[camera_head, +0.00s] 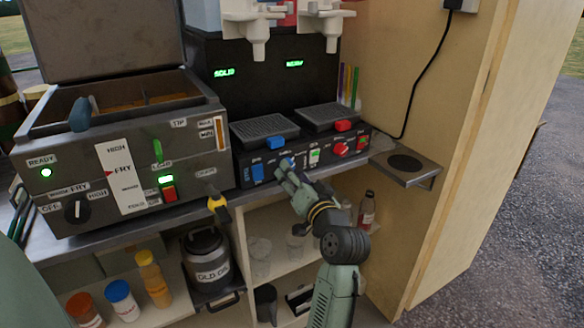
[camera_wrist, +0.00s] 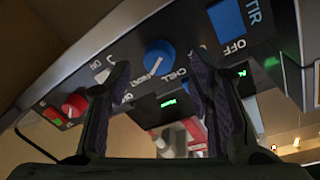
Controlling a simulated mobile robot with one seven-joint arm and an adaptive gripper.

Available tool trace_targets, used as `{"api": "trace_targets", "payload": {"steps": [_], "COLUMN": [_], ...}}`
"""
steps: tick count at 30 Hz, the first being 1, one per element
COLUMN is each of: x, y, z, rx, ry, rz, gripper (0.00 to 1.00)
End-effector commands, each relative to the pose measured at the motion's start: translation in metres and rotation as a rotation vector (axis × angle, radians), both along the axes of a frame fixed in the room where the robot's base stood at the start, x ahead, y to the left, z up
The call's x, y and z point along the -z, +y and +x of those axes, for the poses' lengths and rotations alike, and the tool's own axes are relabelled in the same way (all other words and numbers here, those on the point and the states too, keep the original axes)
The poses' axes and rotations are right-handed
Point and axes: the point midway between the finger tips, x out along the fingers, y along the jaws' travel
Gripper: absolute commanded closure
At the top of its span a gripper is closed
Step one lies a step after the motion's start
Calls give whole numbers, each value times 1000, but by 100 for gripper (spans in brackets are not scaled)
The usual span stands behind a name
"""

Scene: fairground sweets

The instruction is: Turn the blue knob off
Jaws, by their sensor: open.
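The blue knob (camera_wrist: 158,57) is a round dial on the black front panel of the slush machine, with a pale pointer mark. It shows between my two fingertips in the wrist view. In the head view the blue knob (camera_head: 288,161) is partly hidden behind my gripper (camera_head: 284,173). My gripper (camera_wrist: 158,78) is open, its fingers apart on either side of the knob's outline. I cannot tell whether they touch it. Labels CHILL and HEAT are near the knob.
A blue rocker switch (camera_head: 258,172) is left of the knob, and a red knob (camera_head: 341,149) is to its right. The fryer (camera_head: 100,175) stands at the left. A shelf with a bottle (camera_head: 367,208) lies below. The wooden side wall (camera_head: 440,120) bounds the right.

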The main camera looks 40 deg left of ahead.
Motion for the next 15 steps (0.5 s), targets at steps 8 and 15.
{"api": "trace_targets", "payload": {"steps": [8, 15], "x": [-1, 0], "y": [20, 21], "z": [12, 12], "rx": [1, 1], "ry": [-1, -2], "rz": [1, 1], "gripper": [52, 52]}}
